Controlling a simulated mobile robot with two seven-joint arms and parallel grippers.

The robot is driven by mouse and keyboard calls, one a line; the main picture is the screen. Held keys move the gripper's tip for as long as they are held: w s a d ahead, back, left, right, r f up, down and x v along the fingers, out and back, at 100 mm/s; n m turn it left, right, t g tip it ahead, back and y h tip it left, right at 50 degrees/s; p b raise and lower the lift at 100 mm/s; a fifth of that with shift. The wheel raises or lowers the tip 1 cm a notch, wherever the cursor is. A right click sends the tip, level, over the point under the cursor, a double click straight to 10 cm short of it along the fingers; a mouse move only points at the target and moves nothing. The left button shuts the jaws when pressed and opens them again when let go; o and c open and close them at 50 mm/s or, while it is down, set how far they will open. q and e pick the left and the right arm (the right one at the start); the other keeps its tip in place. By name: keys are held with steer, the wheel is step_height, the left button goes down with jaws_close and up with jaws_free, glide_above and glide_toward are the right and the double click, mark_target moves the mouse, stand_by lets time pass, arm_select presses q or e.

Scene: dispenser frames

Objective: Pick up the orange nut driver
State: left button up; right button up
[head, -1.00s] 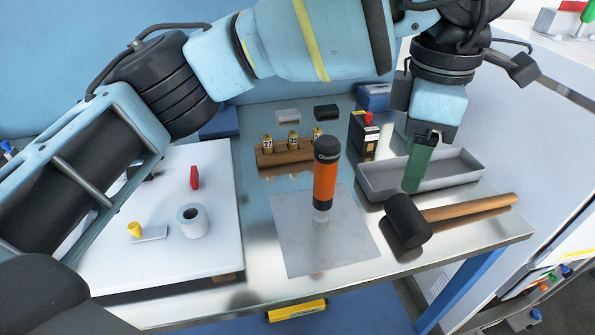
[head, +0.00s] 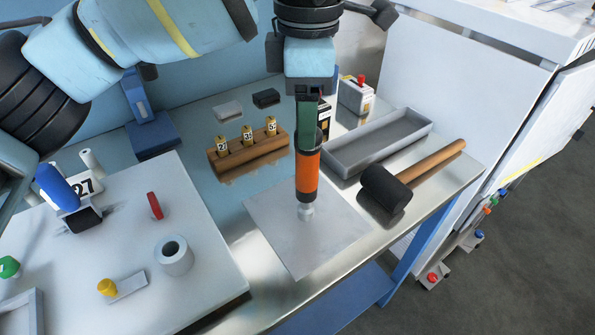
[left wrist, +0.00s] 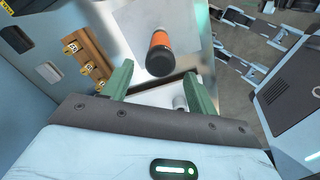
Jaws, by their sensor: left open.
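The orange nut driver (head: 307,177) stands upright on a square grey plate (head: 275,232), with a black upper end and a pale lower tip. My left gripper (head: 307,133) is open, and its green fingers overlap the driver's top in the head view. In the left wrist view the driver (left wrist: 162,50) lies ahead of the gap of the open left gripper (left wrist: 159,72), its black end toward the camera. I see no grip on it. My right gripper is not in view.
A black-headed mallet (head: 388,190) and a grey tray (head: 355,160) lie right of the driver. A wooden block (head: 252,155) with numbered yellow pieces stands behind left. A white board (head: 205,225) with a grey ring (head: 174,258) is at left.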

mark_target(308, 155)
arm_select(q)
steer(key=shift+d+f, duration=0.15)
steer(key=shift+f, duration=3.75)
steer(key=shift+r, duration=0.1)
jaws_close()
